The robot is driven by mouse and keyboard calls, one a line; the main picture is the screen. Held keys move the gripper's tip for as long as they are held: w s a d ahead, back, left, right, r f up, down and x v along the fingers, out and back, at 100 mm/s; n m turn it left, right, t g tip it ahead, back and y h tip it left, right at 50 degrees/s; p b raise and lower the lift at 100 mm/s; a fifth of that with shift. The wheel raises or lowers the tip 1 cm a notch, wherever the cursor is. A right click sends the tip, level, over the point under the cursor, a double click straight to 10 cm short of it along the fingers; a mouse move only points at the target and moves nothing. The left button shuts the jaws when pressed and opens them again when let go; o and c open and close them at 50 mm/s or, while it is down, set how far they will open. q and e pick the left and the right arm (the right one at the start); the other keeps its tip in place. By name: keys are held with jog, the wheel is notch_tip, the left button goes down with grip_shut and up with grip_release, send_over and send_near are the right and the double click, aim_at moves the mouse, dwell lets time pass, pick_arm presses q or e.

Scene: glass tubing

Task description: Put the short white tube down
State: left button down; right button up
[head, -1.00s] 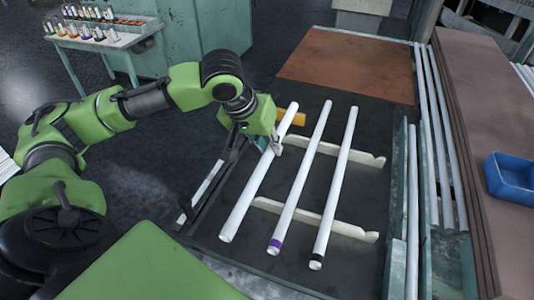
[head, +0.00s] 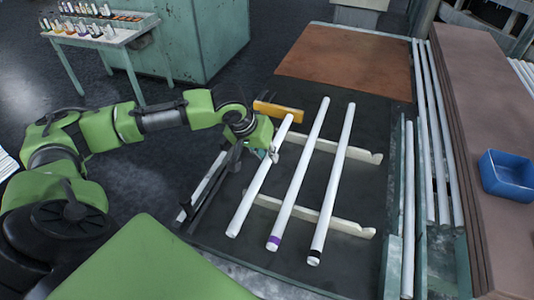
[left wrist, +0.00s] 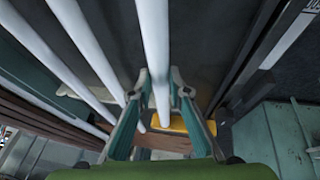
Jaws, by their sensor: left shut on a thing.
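The short white tube (head: 252,195) is plain, without a coloured band, and lies left of two longer white tubes. My left gripper (head: 272,154) is shut on its upper part. In the left wrist view the tube (left wrist: 155,45) runs between the two fingers (left wrist: 160,90). The tube lies over the left ends of two pale notched rails (head: 330,149); I cannot tell whether it touches them. The purple-banded tube (head: 299,175) and the black-banded tube (head: 333,185) lie across the rails, roughly parallel to it. My right gripper is not in view.
A yellow-orange block (head: 278,111) is just beyond the tube's far end. A brown sheet (head: 345,62) covers the bench's far part. More white tubes (head: 439,140) lie at the right, beside a brown board stack with a blue bin (head: 508,174). Dark bench surface is free around the rails.

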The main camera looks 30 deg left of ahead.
pick_arm(q)
jog(key=shift+f, duration=0.25)
jog(key=shift+f, duration=0.3)
jog(key=c, duration=1.9)
grip_release()
jog(key=shift+w+r, duration=0.1)
jog(key=shift+r, duration=0.45)
jog(key=b+v, duration=0.1)
jog(key=v, duration=1.1)
